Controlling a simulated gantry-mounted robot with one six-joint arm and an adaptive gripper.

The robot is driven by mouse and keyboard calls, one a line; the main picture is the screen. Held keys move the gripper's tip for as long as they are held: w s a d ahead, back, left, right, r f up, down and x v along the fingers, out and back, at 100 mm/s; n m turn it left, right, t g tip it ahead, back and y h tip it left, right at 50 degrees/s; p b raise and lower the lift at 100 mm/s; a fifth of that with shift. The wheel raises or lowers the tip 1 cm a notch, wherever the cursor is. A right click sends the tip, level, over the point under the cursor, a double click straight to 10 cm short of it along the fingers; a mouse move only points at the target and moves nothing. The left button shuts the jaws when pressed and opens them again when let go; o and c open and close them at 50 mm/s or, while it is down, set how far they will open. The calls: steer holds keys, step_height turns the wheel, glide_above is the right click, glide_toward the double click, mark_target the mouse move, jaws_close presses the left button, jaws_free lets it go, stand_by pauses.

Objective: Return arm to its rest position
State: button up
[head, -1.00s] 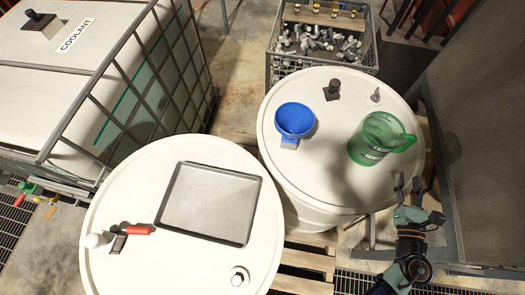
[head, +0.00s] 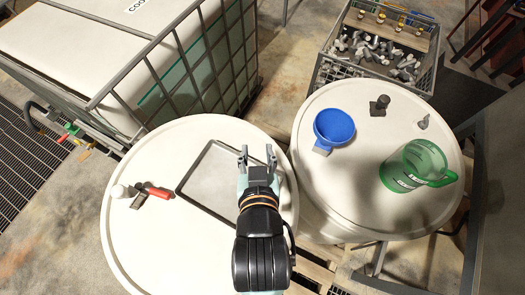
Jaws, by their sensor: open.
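My gripper (head: 257,155) is in the lower middle of the head view, at the end of my black and teal arm. Its two grey fingers are apart with nothing between them. It appears over the right side of the left white drum (head: 165,255) and covers part of the grey square tray (head: 213,160) there. How high it is above the drum I cannot tell.
The right white drum (head: 312,205) carries a blue funnel (head: 334,127), a green jug (head: 412,165) and a black cap (head: 379,106). A red-handled tool (head: 158,192) lies on the left drum. A caged coolant tank (head: 105,55) and a crate of metal parts (head: 428,75) stand behind.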

step_height(320, 180, up, 17)
steer(key=p, duration=1.6)
steer(key=shift+d+f+p, duration=0.15)
steer(key=shift+p, duration=0.2)
